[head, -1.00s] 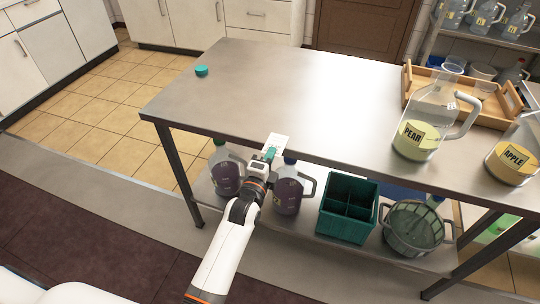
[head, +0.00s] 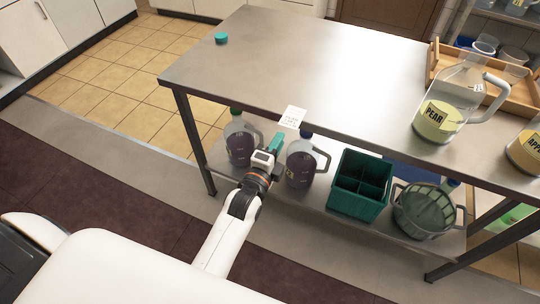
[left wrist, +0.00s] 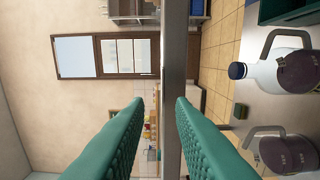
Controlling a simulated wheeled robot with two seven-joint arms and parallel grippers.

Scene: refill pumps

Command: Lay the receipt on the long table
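The white receipt (head: 292,116) with faint print lies on the front edge of the long table (head: 300,55), partly at the rim. Whether it overhangs the rim is hard to tell. My left gripper (head: 276,141) is just in front of and below the receipt, apart from it. In the left wrist view its two green fingers (left wrist: 158,105) are spread with nothing held between them, and the table's edge (left wrist: 174,60) shows beyond the gap. The receipt does not show in that view. My right gripper is not in view.
A teal cap (head: 221,38) sits at the table's far left corner. A PEAR pitcher (head: 440,115) and a wooden tray (head: 510,100) stand at the right. Jugs (head: 301,162), a green crate (head: 359,188) and a basket (head: 425,212) stand on the lower shelf. The table's middle is clear.

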